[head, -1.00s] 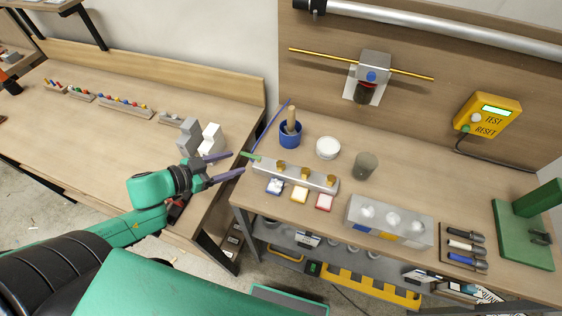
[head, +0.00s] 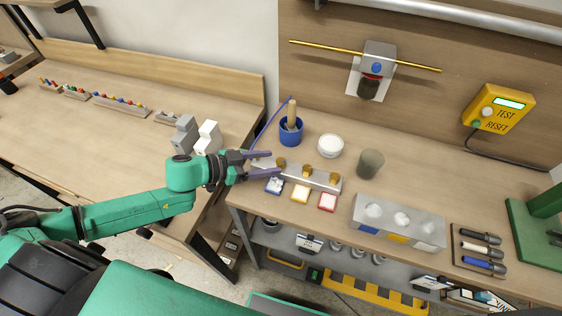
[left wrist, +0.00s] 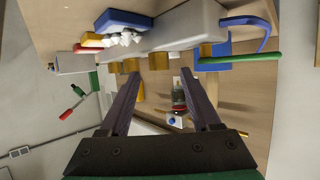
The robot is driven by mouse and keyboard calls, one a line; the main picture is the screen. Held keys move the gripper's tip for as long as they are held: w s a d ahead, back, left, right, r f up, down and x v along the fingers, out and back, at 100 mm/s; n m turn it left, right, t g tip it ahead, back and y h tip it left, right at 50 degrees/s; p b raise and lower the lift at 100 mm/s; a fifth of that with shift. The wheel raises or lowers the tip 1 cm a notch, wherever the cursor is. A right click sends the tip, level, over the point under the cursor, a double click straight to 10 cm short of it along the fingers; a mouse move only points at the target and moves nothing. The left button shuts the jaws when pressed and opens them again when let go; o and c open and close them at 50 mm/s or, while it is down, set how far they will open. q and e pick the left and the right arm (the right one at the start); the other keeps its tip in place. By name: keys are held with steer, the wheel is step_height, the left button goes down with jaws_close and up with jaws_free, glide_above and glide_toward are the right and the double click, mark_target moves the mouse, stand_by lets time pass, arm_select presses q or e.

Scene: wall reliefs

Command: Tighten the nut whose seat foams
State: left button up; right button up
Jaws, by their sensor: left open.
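In the left wrist view the open fingers (left wrist: 161,78) point at the bar (left wrist: 178,28), with brass nuts ahead. White lumpy matter (left wrist: 123,39) shows by the bar there; I cannot tell whether it is foam. My right gripper is not in view.
Blue, yellow and red small blocks (head: 301,193) stand before the bar. Behind it are a blue cup (head: 291,137), a white bowl (head: 331,146) and a grey cup (head: 370,163). A grey box (head: 385,231) stands right. A yellow test box (head: 495,110) is on the wall.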

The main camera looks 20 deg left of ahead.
mark_target(281, 160)
arm_select(q)
steer(key=x, duration=0.3)
steer(key=shift+w+d+p, duration=0.25)
steer(key=shift+w+p, duration=0.05)
steer(key=shift+p, duration=0.1)
steer(key=shift+w+d+f, duration=0.15)
steer(key=shift+d+f, duration=0.1)
steer(key=shift+d, duration=0.1)
jaws_close()
